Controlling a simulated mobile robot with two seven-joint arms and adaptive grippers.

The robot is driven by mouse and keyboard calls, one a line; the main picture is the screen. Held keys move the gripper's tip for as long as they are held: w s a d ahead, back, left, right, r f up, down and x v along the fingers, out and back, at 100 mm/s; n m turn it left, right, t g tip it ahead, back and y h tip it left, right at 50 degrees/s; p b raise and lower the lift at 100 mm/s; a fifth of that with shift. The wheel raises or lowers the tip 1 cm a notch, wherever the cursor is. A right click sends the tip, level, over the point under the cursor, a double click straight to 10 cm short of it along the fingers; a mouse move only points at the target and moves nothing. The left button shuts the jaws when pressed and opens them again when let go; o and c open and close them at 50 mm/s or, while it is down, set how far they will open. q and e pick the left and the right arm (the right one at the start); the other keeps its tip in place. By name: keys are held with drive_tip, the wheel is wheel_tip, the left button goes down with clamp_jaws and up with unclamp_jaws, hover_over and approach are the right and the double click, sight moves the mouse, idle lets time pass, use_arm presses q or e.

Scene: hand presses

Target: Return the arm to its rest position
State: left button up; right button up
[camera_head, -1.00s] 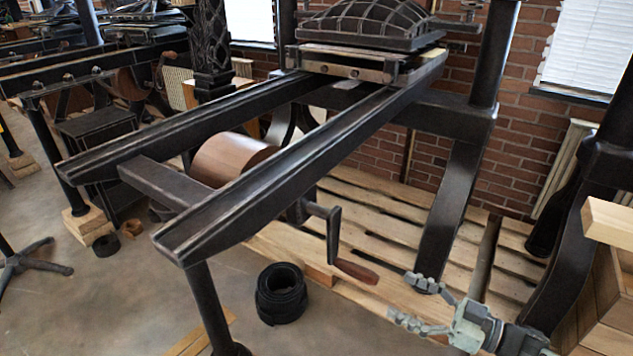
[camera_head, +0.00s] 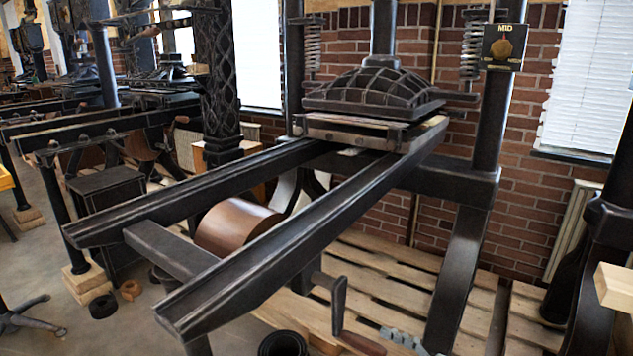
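The hand press has two long black rails (camera_head: 285,235) that run from the front left up to the bed under its ribbed black platen (camera_head: 372,92). A black crank (camera_head: 338,300) with a brown wooden handle (camera_head: 362,344) hangs under the near rail. My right gripper (camera_head: 402,338) shows only as a grey finger part at the bottom edge, just right of the wooden handle. I cannot tell whether it touches the handle. Its other finger and its arm are cut off by the frame, so its opening is hidden. My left gripper is not in view.
A black coil (camera_head: 283,344) lies on the floor at the bottom edge. A slatted wooden pallet (camera_head: 395,270) lies under the press. Pale wood (camera_head: 613,290) juts in at the right edge. A dial marked MID (camera_head: 503,48) is on the right post. More presses stand at the back left.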

drive_tip(key=shift+s, duration=0.35)
drive_tip(key=v, duration=0.9)
drive_tip(key=shift+m, duration=0.3)
drive_tip(key=x, duration=0.8)
drive_tip(key=shift+w+a, duration=0.2)
drive_tip(key=shift+a, duration=0.1)
drive_tip(key=shift+w+d+n, duration=0.1)
drive_tip(key=shift+w+n, duration=0.5)
drive_tip(key=shift+w, duration=0.2)
drive_tip(key=shift+w+d+n, duration=0.35)
drive_tip(key=shift+w+n, duration=0.1)
drive_tip(key=shift+n, duration=0.15)
drive_tip(key=shift+s, duration=0.1)
